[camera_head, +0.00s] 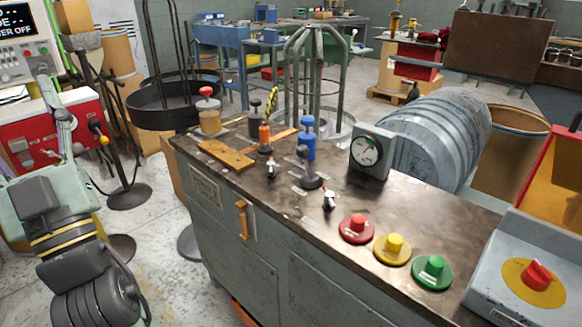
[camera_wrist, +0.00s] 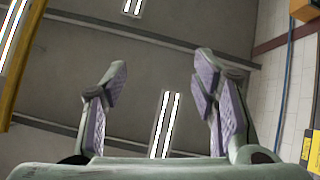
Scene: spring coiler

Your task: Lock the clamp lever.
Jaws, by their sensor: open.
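I cannot tell for sure which control is the clamp lever. On the bench (camera_head: 445,222) in the head view, candidates include a red-knobbed lever (camera_head: 207,92), a black-knobbed lever (camera_head: 255,105), an orange-knobbed lever (camera_head: 264,134), a blue-knobbed lever (camera_head: 307,140) and a dark ball-topped lever (camera_head: 308,168). An orange handle (camera_head: 241,218) is on the cabinet front. My gripper (camera_wrist: 160,76) is open and empty in the wrist view, its padded fingers wide apart against the ceiling. My arm is at the left of the head view, apart from the bench levers.
Red (camera_head: 356,228), yellow (camera_head: 392,248) and green (camera_head: 432,270) buttons line the bench's near side. A gauge (camera_head: 366,150) stands behind them, and a grey box with a red knob (camera_head: 537,275) is at right. A red machine (camera_head: 75,138) stands at left, beyond my arm.

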